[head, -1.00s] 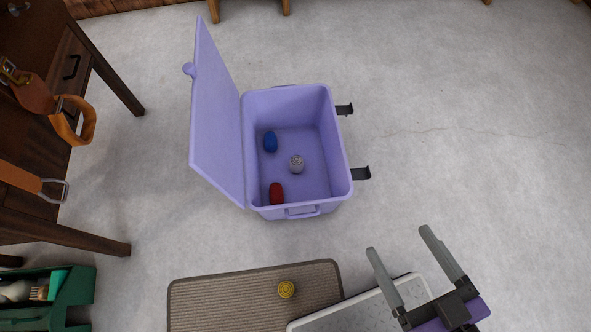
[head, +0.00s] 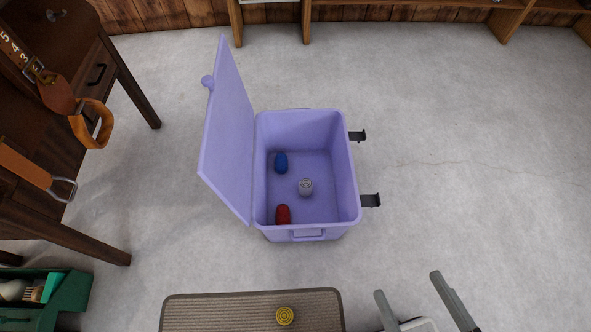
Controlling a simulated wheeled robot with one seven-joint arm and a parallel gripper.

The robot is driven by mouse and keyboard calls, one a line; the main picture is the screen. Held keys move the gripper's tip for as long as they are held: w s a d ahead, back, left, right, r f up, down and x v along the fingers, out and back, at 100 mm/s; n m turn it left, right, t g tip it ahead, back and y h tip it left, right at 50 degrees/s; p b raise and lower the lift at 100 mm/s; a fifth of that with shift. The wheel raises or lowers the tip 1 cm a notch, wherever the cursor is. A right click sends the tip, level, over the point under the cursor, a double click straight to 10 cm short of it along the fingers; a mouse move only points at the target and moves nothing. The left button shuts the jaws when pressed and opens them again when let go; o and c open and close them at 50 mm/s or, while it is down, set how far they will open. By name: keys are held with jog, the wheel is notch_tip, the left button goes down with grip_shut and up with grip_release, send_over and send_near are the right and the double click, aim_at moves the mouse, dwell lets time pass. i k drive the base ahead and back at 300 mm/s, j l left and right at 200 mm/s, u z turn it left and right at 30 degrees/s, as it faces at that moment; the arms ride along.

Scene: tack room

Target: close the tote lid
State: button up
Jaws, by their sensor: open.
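The purple tote (head: 357,190) stands on the floor in the middle of the head view. Its lid (head: 228,130) is open, standing up and leaning outward on the tote's left side, with a round knob (head: 207,81) at its outer edge. Inside lie a blue object (head: 281,163), a grey object (head: 306,187) and a red object (head: 283,214). Two dark latches, one of them lower (head: 370,200), stick out on the tote's right side. My gripper (head: 408,284) is at the bottom right, open and empty, apart from the tote and lid.
A dark wooden table (head: 105,75) with leather straps stands at the left. A green caddy (head: 68,295) is at lower left. A brown mat (head: 220,312) with a yellow disc (head: 285,316) lies in front. Shelving runs along the back wall. The floor right of the tote is clear.

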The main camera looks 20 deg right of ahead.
aim_at(224, 161)
jog(key=i+j+u, duration=0.1)
jog(key=j+u, duration=0.3)
jog(key=i+j+u, duration=0.15)
jog(key=j+u, duration=0.2)
jog(key=j, duration=0.15)
